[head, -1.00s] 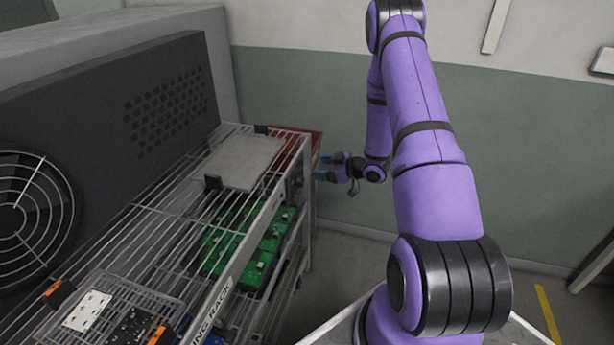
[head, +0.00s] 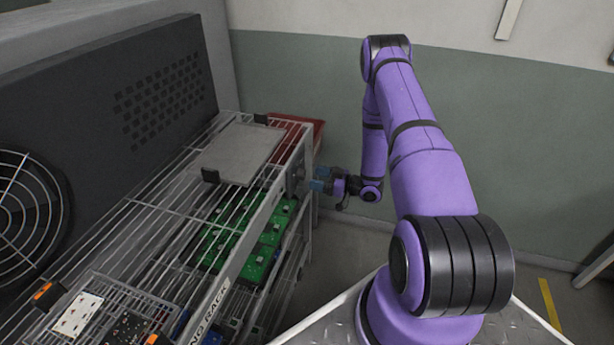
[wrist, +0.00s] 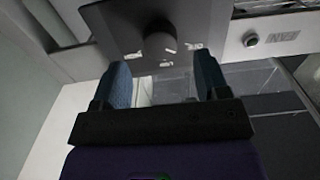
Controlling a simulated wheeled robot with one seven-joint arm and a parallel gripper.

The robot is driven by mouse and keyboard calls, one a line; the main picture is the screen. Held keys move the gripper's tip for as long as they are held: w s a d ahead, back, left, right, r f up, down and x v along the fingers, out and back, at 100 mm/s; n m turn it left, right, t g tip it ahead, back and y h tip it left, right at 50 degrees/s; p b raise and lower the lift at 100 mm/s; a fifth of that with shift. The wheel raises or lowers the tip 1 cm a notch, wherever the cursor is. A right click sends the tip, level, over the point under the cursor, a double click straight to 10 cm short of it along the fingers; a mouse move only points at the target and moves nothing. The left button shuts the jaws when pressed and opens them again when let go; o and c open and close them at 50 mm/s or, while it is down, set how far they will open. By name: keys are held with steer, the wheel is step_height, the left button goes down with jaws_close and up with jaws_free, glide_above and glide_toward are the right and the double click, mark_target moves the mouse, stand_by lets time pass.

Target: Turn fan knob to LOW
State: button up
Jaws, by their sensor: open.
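The fan knob (wrist: 160,45) is a dark round knob on a dark grey plate (wrist: 207,18) in the wrist view. Small pale labels sit around it, too blurred to read. My gripper (wrist: 163,79) is open, with one blue finger on each side below the knob in the picture and nothing between them. In the head view my gripper (head: 319,180) is at the right end of the rack, close to the plate. The knob's pointer direction cannot be made out. I cannot tell whether the fingertips touch the plate.
A "FAN" label (wrist: 285,37) and a small round metal part (wrist: 250,40) are on the rail beside the plate. The wire rack (head: 247,262) holds green circuit boards (head: 265,245), a grey panel (head: 237,152) and a red tray (head: 308,128). The wall is behind my arm.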

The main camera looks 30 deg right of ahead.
mark_target(305, 175)
steer(key=shift+x, duration=2.1)
steer(key=c, duration=0.9)
